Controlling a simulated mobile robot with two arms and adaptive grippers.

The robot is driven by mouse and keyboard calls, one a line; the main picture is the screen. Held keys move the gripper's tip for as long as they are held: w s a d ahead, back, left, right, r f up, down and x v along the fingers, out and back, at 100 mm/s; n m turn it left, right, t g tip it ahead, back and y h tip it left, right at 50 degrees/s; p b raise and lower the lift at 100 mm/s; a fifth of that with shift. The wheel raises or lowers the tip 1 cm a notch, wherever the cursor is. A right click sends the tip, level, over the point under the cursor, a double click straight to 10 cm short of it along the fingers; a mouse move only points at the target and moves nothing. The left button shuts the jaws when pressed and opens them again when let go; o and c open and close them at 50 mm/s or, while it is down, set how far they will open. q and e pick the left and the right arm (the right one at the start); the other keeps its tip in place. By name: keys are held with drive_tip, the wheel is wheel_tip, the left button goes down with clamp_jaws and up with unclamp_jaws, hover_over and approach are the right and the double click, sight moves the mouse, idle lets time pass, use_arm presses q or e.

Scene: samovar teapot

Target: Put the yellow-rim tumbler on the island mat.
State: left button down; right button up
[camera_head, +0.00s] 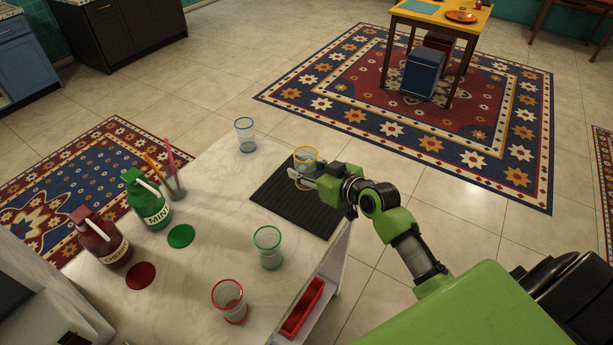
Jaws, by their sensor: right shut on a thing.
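The yellow-rim tumbler (306,155) is a clear glass with a yellow rim, upright at the far right end of the island. My right gripper (303,174) is shut on it, with the fingers around its side. My left gripper is not in view.
A blue-rim tumbler (245,135) stands beyond the mat. Green-rim (268,247) and red-rim (229,300) tumblers stand nearer. Green (146,199) and red (100,237) bottles and a cup of straws (174,187) are at left. A red tray (303,307) sits on a lower shelf.

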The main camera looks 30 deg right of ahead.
drive_tip(key=w+f, duration=0.1)
drive_tip(key=d+f, duration=0.1)
drive_tip(key=w+f, duration=0.1)
drive_tip(key=shift+w+d+f, duration=0.35)
wheel_tip(320, 180, down, 2)
drive_tip(key=shift+f, duration=0.55)
drive_tip(key=shift+f, duration=0.1)
drive_tip(key=o, duration=0.7)
drive_tip(key=shift+f, duration=0.1)
drive_tip(key=o, duration=0.4)
